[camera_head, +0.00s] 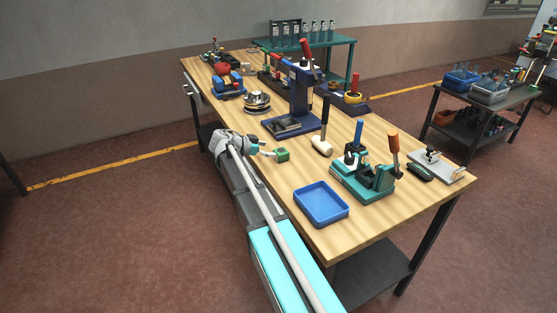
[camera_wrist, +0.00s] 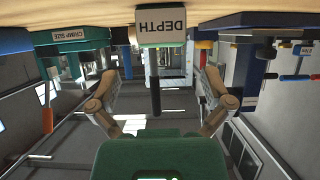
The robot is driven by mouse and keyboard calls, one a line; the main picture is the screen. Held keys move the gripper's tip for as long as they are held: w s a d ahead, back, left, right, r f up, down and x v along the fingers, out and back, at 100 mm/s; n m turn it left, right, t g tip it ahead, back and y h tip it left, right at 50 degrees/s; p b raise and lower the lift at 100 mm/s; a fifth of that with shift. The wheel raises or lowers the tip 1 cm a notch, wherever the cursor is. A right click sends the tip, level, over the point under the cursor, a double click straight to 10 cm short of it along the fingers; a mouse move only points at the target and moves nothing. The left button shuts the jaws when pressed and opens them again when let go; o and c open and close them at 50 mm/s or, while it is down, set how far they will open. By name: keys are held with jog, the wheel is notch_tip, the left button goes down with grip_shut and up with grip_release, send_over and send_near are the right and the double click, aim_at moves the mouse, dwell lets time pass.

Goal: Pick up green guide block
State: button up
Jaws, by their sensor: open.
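The green guide block (camera_head: 283,155) is a small block on the wooden tabletop near its front left edge. In the wrist view, where the table is at the top, a green-edged block with a white label reading "DEPTH" (camera_wrist: 162,27) appears to be the same block. My gripper (camera_head: 268,151) is just left of the block in the head view, low over the table edge and pointing at it. In the wrist view my gripper (camera_wrist: 160,78) has its two fingers spread wide with nothing between them. The block is ahead, centred between the fingers. Contact between block and table is partly unclear.
A mallet (camera_head: 322,146) with an upright dark handle stands just beyond the block. A blue press (camera_head: 301,95) is behind, a blue tray (camera_head: 321,217) in front, and a teal fixture (camera_head: 378,184) to the right. The wood (camera_head: 265,180) between block and tray is clear.

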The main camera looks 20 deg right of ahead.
aim_at(278, 151)
jog(key=shift+d+f, duration=0.25)
jog(key=shift+d, duration=0.3)
jog(key=shift+f, duration=0.1)
jog(key=b+x, duration=0.2)
jog(key=x, duration=0.2)
jog(key=shift+w+f, duration=0.15)
jog(key=shift+f, duration=0.05)
jog(key=shift+d+b, duration=0.35)
jog(key=shift+d, duration=0.1)
jog(key=c, duration=1.3)
jog(key=shift+o, duration=0.2)
